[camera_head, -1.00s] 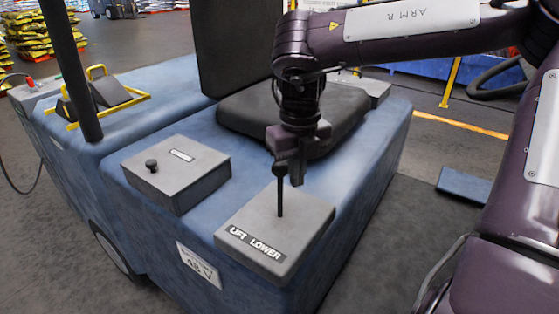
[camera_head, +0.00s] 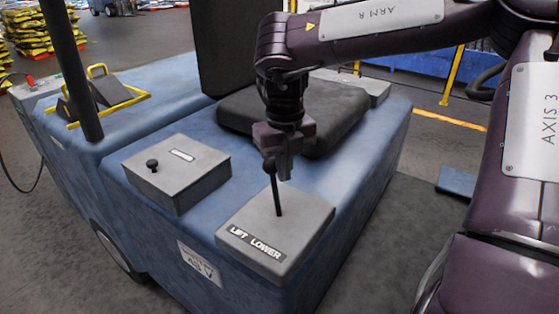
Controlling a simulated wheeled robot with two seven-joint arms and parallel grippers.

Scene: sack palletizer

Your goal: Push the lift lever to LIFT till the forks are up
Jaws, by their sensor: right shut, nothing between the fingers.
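The lift lever (camera_head: 275,193) is a thin black rod with a round knob. It stands on a grey box (camera_head: 300,218) whose front label reads LIFT at the left and LOWER at the right (camera_head: 255,242). The lever leans a little left, to the LIFT side. My right gripper (camera_head: 284,172) points down, shut and empty, right beside the knob on its right and seemingly touching it. The forks are not in view. My left gripper is not in view.
A second grey box (camera_head: 177,170) with a small black knob (camera_head: 152,165) stands to the left on the blue truck body (camera_head: 330,260). The black seat (camera_head: 330,118) is behind my gripper. A dark post (camera_head: 75,75) rises at the left.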

